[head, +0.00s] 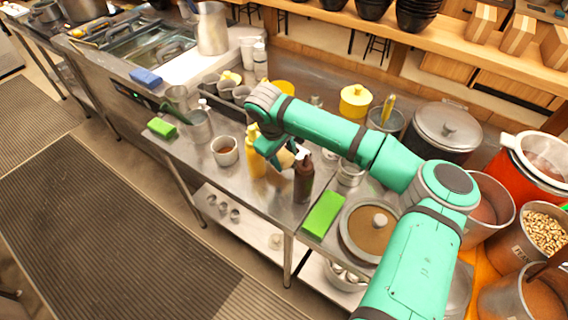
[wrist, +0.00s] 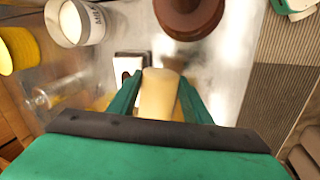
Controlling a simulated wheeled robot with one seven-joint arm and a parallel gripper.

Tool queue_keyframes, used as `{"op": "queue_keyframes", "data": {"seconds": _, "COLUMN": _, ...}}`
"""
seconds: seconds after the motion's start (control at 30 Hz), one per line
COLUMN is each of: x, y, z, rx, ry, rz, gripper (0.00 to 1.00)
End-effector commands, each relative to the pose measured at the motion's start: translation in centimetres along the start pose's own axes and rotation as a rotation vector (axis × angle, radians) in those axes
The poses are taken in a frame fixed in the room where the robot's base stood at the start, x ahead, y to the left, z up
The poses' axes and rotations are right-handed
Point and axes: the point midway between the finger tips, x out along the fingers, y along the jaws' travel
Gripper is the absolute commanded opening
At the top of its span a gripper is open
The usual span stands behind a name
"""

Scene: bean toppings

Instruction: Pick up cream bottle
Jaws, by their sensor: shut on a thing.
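The cream bottle (wrist: 158,94) is pale and sits between the two fingers of my gripper (wrist: 158,100) in the wrist view. In the head view my gripper (head: 273,152) is over the metal counter, and the cream bottle (head: 285,158) shows only partly behind it. My gripper is shut on the bottle. I cannot tell whether the bottle's base touches the counter. A yellow bottle (head: 254,160) stands just left of it, and a dark brown bottle (head: 303,180) stands just right.
A cup with brown contents (head: 225,151) stands left of the bottles. A yellow pot (head: 355,101) is behind. The counter's front edge is close, with floor beyond.

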Motion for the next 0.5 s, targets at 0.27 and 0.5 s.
{"op": "queue_keyframes", "data": {"seconds": 0.27, "x": -4.8, "y": 1.2, "z": -0.1, "rx": -0.002, "ry": 0.003, "rz": 0.002, "gripper": 0.34}}
{"op": "queue_keyframes", "data": {"seconds": 0.5, "x": -9.2, "y": 2.4, "z": -0.1, "rx": -0.001, "ry": 0.002, "rz": 0.002, "gripper": 0.34}}
